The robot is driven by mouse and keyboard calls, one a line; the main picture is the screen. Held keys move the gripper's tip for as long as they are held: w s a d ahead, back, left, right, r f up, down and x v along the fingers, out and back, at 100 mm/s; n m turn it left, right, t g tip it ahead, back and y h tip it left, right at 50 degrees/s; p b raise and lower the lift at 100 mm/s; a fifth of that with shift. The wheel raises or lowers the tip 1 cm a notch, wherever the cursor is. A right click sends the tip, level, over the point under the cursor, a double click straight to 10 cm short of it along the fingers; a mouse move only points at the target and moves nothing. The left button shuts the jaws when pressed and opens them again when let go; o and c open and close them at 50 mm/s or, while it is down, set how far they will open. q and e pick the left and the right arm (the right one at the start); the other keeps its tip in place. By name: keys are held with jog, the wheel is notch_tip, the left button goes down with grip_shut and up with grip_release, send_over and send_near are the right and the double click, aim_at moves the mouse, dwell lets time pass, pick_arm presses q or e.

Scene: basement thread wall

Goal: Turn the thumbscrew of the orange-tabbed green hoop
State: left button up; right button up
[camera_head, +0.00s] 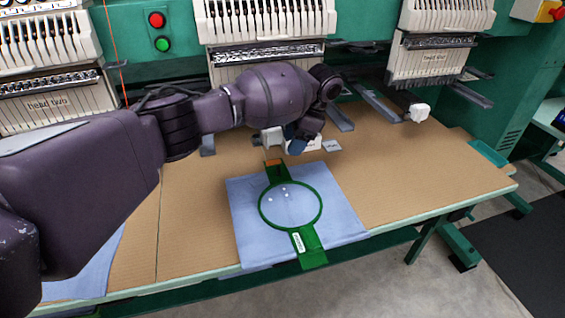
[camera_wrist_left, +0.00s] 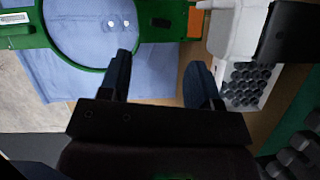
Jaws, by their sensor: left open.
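The green hoop (camera_head: 320,207) lies on a folded blue cloth on the table, with its orange tab (camera_head: 272,162) on the far side. In the left wrist view the hoop's rim (camera_wrist_left: 48,45) is at the upper left and the orange tab (camera_wrist_left: 194,20) at the top. A small dark part (camera_wrist_left: 160,22) sits on the green bracket beside the tab; I cannot tell for sure that it is the thumbscrew. My left gripper (camera_head: 297,145) is just beyond the tab. Its two fingers (camera_wrist_left: 160,78) are apart, with nothing between them. My right gripper is not in view.
A white block with grey knobs (camera_wrist_left: 245,85) is close to the left gripper's fingers. White machine heads (camera_head: 265,22) stand along the back, with dark arms reaching over the table. The brown tabletop (camera_head: 420,180) is clear to the right of the cloth (camera_head: 345,215).

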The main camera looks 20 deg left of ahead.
aim_at(279, 171)
pick_arm(q)
jog(key=x, duration=0.5)
jog(key=shift+f, duration=0.15)
jog(key=x, duration=0.3)
jog(key=shift+d+b, duration=0.1)
jog(key=shift+b, duration=0.25)
jog(key=shift+a+f, duration=0.2)
jog(key=shift+f, duration=0.15)
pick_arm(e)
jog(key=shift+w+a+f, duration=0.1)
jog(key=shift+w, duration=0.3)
pick_arm(q)
jog(key=shift+c, duration=0.6)
jog(key=c, duration=0.8)
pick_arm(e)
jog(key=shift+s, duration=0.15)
